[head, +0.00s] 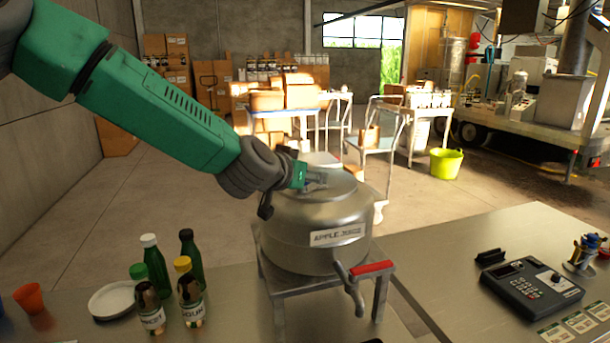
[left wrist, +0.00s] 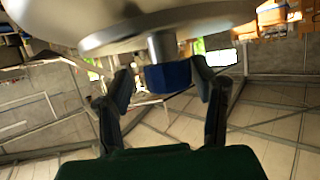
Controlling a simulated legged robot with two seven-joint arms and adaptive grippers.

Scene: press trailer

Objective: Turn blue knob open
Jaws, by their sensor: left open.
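The blue knob (left wrist: 168,77) sits on a short metal stem at the steel vessel (left wrist: 170,25) in the left wrist view. My left gripper (left wrist: 162,88) is open, with one dark finger on each side of the knob. Gaps show between the fingers and the knob, so I see no grip on it. The knob is hidden there. My right gripper is not in view.
A tap with a red handle (head: 371,268) is on the vessel's near side. Several bottles (head: 192,262) and a white plate (head: 111,299) stand left on the counter. An orange cup (head: 29,297) is further left. A dark keypad device (head: 531,287) lies right.

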